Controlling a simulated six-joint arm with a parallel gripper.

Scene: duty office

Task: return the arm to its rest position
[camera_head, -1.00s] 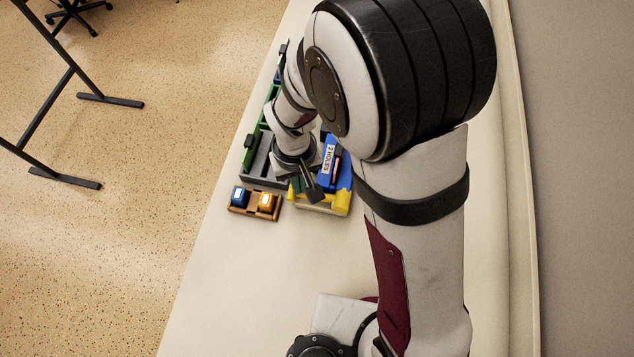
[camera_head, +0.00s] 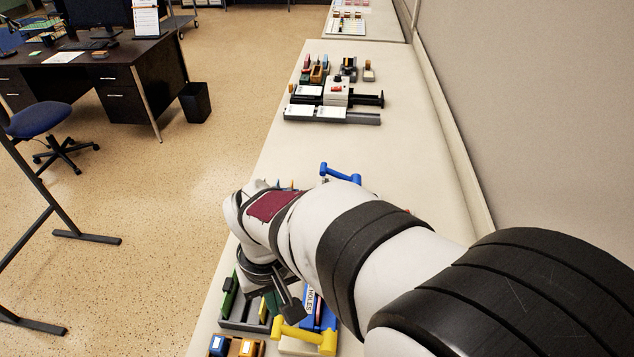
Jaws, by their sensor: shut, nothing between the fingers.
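My arm reaches from the lower right over the long cream counter (camera_head: 345,115), bent, with its end pointing down. My gripper (camera_head: 292,308) is dark, shut and empty. It is above the group of desk tools at the bottom middle, close to a blue hole punch labelled "HOLES" (camera_head: 311,300) and a yellow handle (camera_head: 305,336). I cannot tell whether it touches them. My arm hides part of the counter and some of the things behind it.
A grey tray (camera_head: 236,323) and a wooden holder with blue and orange blocks (camera_head: 236,347) are near the gripper. A blue handle (camera_head: 340,174) shows beyond the arm. Farther back are stamps and a grey device (camera_head: 335,92). The counter between is clear. A wall (camera_head: 540,110) borders the right.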

